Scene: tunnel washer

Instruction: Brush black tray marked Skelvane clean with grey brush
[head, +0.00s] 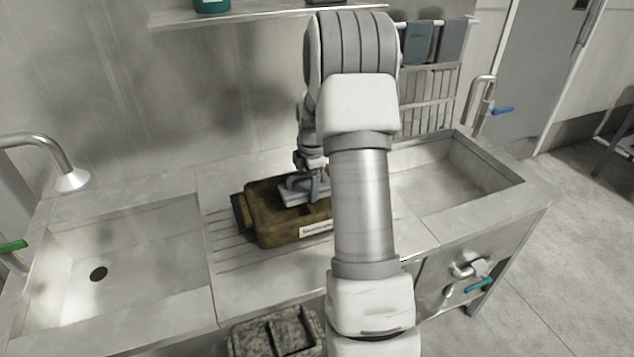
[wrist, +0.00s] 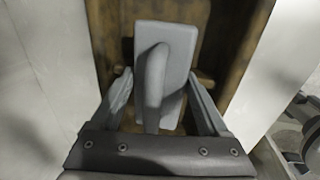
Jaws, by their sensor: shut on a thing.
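A tray (head: 262,228) covered in brown grime lies on the ribbed drainboard between the two sinks. A white label (head: 317,229) is on its front side; I cannot read its print for sure. The grime hides the tray's own colour. My gripper (head: 311,176) is over the tray, shut on the grey brush (head: 293,191). In the wrist view my gripper (wrist: 160,88) has its fingers on either side of the handle of the brush (wrist: 181,45). The brush is inside the tray's outline, over the brown floor; whether it touches is unclear. My arm hides the tray's right end.
A left sink (head: 150,250) and a right sink (head: 450,185) flank the drainboard. A speckled grey tray (head: 240,345) sits lower, at the front. Taps (head: 45,150) and (head: 482,92) stand at both ends. A shelf (head: 230,18) and hanging cloths (head: 418,42) are behind.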

